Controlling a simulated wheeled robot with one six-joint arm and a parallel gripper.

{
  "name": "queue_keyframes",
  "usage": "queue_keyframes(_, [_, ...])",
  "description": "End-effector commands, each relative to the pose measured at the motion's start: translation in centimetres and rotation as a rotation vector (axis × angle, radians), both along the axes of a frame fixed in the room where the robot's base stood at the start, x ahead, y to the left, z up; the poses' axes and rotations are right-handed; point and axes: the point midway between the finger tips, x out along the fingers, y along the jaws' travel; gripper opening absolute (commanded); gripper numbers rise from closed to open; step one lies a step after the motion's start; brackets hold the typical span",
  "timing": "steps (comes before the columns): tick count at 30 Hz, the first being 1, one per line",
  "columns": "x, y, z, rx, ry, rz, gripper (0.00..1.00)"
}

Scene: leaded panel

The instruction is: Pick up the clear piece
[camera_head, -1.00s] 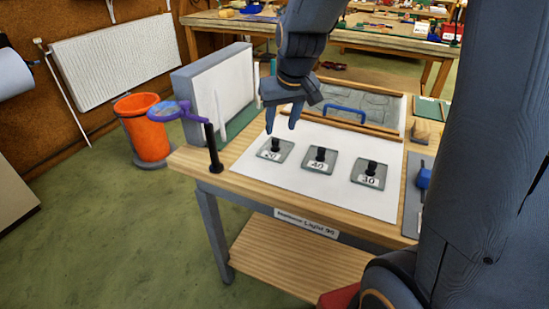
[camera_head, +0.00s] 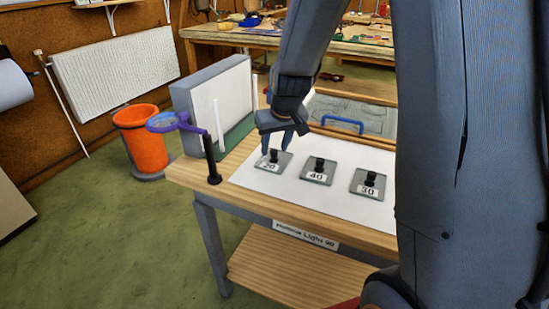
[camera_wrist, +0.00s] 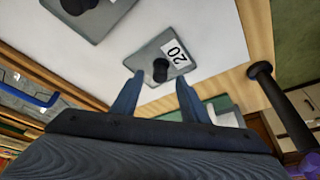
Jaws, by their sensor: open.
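Three square greyish see-through glass pieces, each with a black knob, lie in a row on a white sheet (camera_head: 245,179). They are labelled 20 (camera_head: 283,165), 40 (camera_head: 316,176) and 30 (camera_head: 366,190); I cannot tell them apart by tint. My gripper (camera_head: 274,150) is open above the piece labelled 20, fingers pointing down around its knob. In the wrist view, the 20 piece (camera_wrist: 147,54) lies beyond the gripper (camera_wrist: 160,80), its knob between the fingertips. I cannot tell whether the fingers touch it. Another piece (camera_wrist: 99,21) is partly seen at upper left.
A framed leaded panel with a blue handle (camera_head: 342,125) is behind the pieces. An orange bin (camera_head: 142,140) stands on the floor.

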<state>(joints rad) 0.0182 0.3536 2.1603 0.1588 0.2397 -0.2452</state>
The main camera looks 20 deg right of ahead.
Motion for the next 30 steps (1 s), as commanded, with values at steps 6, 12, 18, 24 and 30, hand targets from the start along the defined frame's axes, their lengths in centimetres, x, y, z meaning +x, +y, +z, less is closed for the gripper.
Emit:
queue_keyframes(6, [0.51,0.05,-1.22,0.0,0.0,0.0,0.41])
queue_keyframes(12, [0.53,0.05,-1.25,0.0,-0.001,0.0,0.41])
queue_keyframes(18, [0.52,0.06,-1.26,0.0,0.0,0.0,0.1])
queue_keyframes(24, [0.53,0.05,-1.23,0.0,-0.001,0.0,0.03])
queue_keyframes(30, [0.58,0.07,-0.74,0.0,-0.002,0.0,0.03])
